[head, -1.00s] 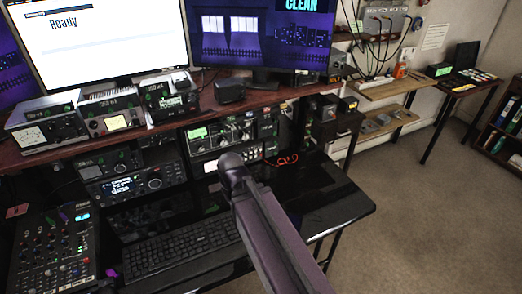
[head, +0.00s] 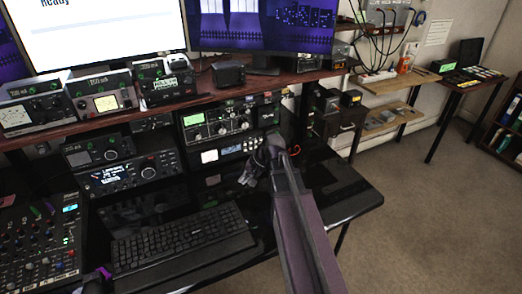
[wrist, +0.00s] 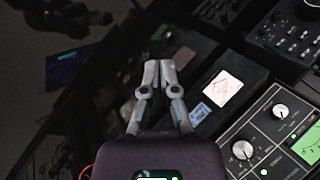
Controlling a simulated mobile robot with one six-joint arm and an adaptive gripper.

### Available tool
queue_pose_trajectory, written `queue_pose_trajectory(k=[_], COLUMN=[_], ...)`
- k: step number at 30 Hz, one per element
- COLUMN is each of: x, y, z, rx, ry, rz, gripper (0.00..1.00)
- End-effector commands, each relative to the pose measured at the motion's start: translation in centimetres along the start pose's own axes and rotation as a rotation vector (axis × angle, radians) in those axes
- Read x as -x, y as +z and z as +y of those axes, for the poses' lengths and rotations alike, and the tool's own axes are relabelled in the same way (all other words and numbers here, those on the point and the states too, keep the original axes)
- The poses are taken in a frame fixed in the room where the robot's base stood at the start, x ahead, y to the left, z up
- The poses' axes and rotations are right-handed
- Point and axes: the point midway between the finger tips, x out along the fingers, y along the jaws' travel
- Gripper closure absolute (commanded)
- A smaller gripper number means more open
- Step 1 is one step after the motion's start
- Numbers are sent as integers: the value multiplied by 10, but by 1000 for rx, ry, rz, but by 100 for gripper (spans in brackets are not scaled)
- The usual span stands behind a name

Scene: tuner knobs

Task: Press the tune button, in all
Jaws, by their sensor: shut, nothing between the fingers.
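A black tuner-like panel with a green display and several knobs (head: 222,124) stands under the shelf in the head view. In the wrist view a panel with silver knobs and a green display (wrist: 262,135) fills the lower right, tilted. A tune button cannot be picked out; the labels are too small to read. My gripper (head: 246,177) is in front of the lower unit with a pale display (head: 209,156), low and to the right of that display. In the wrist view my gripper's fingertips (wrist: 159,72) are together and empty, left of a lit pale display (wrist: 222,90).
A keyboard (head: 180,238) lies on the black desk below the radios. A mixer (head: 40,245) is at the left. A radio with a lit screen (head: 122,174) stands left of the tuner panel. The shelf edge (head: 150,113) overhangs the units. Open floor lies at the right.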

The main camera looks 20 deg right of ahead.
Motion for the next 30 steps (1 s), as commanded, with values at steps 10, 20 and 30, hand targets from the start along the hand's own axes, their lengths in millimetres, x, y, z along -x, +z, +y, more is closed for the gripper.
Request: queue_pose_trajectory(k=[10, 20, 30], x=[9, 37, 41], y=[-109, -156, -158], z=[59, 92, 92], rx=[-341, -500, -510], ry=[-386, -590, -605], rz=[104, 149, 150], gripper=[100, 100, 100])
